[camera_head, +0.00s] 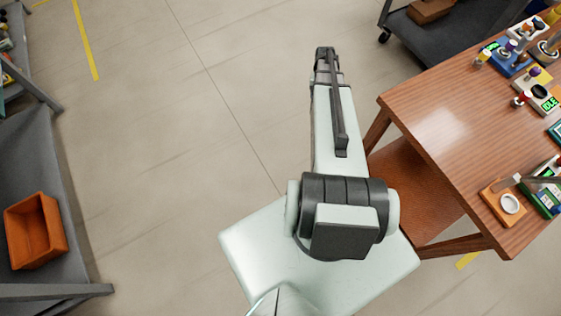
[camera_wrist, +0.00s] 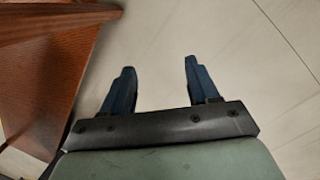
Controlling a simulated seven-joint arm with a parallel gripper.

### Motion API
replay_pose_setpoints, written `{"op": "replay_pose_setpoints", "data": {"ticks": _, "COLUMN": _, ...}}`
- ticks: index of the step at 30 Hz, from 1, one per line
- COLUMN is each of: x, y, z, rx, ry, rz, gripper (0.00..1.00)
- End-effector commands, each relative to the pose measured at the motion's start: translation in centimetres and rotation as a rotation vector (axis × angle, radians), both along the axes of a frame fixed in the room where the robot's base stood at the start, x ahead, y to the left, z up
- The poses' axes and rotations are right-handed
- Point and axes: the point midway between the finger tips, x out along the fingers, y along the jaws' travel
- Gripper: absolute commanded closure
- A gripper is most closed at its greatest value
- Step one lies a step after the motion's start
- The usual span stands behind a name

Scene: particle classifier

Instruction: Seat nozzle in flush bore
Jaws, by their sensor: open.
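Several small instruments stand on the wooden table (camera_head: 445,120) at the right of the head view. I cannot tell which part is the nozzle or the flush bore. A small wooden block with a white ring (camera_head: 510,203) lies near the table's front right, beside a green device (camera_head: 548,187). Small pegs with coloured tops, one red (camera_head: 521,99), stand farther back. My gripper (camera_wrist: 159,66) shows in the wrist view with two dark blue fingers spread apart and nothing between them. It is over bare floor beside the table edge, away from the instruments.
A dark cart (camera_head: 435,35) stands behind the table. A grey shelf (camera_head: 35,150) with an orange bin (camera_head: 35,230) is at the left. The floor between is clear.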

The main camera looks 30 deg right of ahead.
Motion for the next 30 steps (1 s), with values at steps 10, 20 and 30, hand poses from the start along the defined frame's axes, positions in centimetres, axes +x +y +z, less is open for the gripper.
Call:
{"op": "replay_pose_setpoints", "data": {"ticks": 10, "x": -6.4, "y": 17.6, "z": -6.4, "rx": 0.118, "ry": 0.133, "rz": 0.293, "gripper": 0.4}}
{"op": "replay_pose_setpoints", "data": {"ticks": 20, "x": -16.8, "y": 29.1, "z": -9.3, "rx": 0.207, "ry": 0.279, "rz": 0.552, "gripper": 0.4}}
{"op": "replay_pose_setpoints", "data": {"ticks": 30, "x": -24.8, "y": 33.8, "z": -9.8, "rx": 0.252, "ry": 0.383, "rz": 0.716, "gripper": 0.4}}
